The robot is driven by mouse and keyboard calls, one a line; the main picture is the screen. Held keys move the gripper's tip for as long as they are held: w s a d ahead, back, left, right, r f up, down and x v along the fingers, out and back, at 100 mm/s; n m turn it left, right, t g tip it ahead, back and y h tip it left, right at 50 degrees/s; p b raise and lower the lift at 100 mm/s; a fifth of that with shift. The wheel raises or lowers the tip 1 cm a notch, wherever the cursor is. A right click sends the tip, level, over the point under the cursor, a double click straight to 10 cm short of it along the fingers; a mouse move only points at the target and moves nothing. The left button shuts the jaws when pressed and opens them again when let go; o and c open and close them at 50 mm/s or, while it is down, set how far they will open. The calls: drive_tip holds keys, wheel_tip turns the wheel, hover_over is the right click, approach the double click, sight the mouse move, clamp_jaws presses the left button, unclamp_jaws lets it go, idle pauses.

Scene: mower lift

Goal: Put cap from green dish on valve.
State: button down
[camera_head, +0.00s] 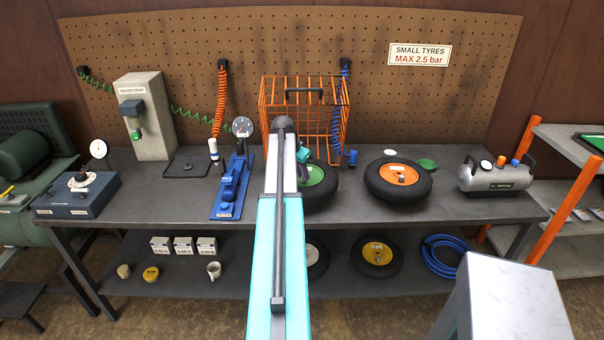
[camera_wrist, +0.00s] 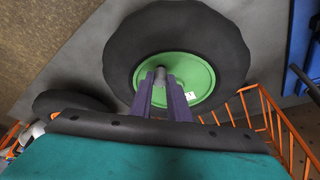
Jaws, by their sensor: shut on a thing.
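My gripper (camera_wrist: 161,85) points at the green-hubbed wheel (camera_wrist: 195,65) in the wrist view. Its two purple fingers are shut on a small dark grey cylinder, seemingly the cap (camera_wrist: 160,73), in front of the green hub. The valve cannot be told apart from it, and I cannot tell whether the cap touches the valve. The green dish (camera_head: 427,164) lies behind the orange-hubbed wheel and looks empty.
An orange wire cage (camera_head: 335,105) stands behind the green-hubbed wheel. The orange-hubbed wheel (camera_head: 398,172) lies to its right, then a silver tank (camera_head: 497,178). A blue tool (camera_head: 232,187) with a gauge stands left of my arm. Bare bench shows between wheel and tank.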

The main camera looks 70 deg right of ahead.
drive_tip(key=shift+f, duration=0.4)
idle(0.3)
drive_tip(key=c, duration=1.3)
unclamp_jaws()
drive_tip(key=shift+s, duration=0.1)
drive_tip(key=shift+r+p, duration=1.4)
drive_tip(key=shift+r, duration=2.35)
